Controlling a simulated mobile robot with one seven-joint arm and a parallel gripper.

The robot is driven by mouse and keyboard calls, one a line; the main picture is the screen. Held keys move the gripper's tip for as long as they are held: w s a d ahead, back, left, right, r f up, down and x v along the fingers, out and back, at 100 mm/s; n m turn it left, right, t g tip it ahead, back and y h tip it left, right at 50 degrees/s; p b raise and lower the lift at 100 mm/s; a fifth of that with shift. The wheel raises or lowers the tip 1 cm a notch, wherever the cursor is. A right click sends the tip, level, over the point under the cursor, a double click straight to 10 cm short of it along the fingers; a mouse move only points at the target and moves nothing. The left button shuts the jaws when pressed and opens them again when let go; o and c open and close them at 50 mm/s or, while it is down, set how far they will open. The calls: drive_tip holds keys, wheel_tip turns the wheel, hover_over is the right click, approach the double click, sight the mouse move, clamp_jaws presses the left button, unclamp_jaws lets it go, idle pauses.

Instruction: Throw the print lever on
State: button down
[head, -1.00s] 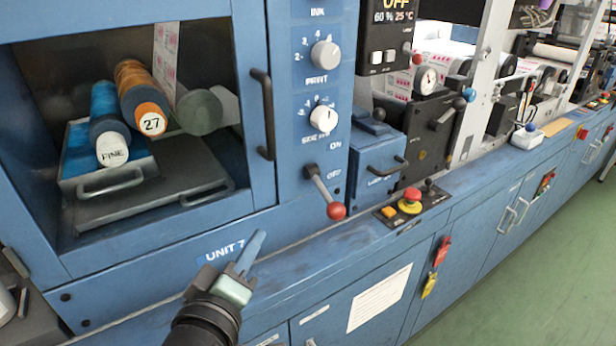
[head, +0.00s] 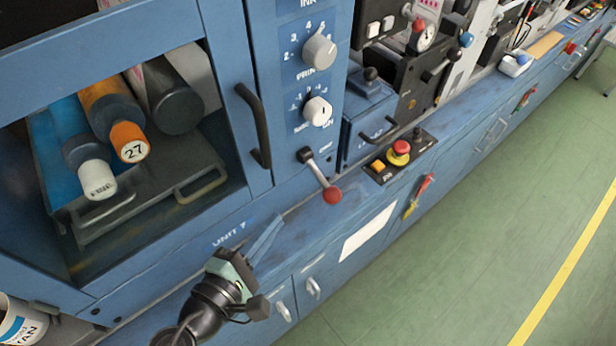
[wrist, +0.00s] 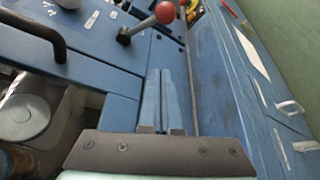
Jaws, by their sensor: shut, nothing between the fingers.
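The print lever (head: 319,176) is a metal rod with a red ball knob on the blue panel, below two white dials. Its knob hangs down and to the right. It also shows at the top of the wrist view (wrist: 150,20). My gripper (head: 276,224) is shut and empty, with its blue fingers together. It is left of and below the lever, apart from it, near the UNIT 7 label. In the wrist view the closed fingers (wrist: 164,74) point up the picture toward the red knob, with a gap between. The ON and OFF marks cannot be read now.
A black door handle (head: 254,125) stands out left of the lever. A red emergency stop button (head: 400,148) and a yellow button (head: 377,166) sit on the ledge to its right. A blue box with a lever (head: 370,115) stands behind them. Green floor lies open at right.

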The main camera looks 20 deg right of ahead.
sight(321, 178)
drive_tip(key=shift+s, duration=0.1)
drive_tip(key=w+d+p, duration=0.3)
drive_tip(key=d, duration=0.5)
drive_tip(key=shift+w+d, duration=0.25)
drive_tip(key=shift+d, duration=0.15)
idle(0.4)
drive_tip(key=shift+s+r+n+p, duration=0.1)
drive_tip(key=shift+r+n+p, duration=0.15)
drive_tip(key=shift+p, duration=0.65)
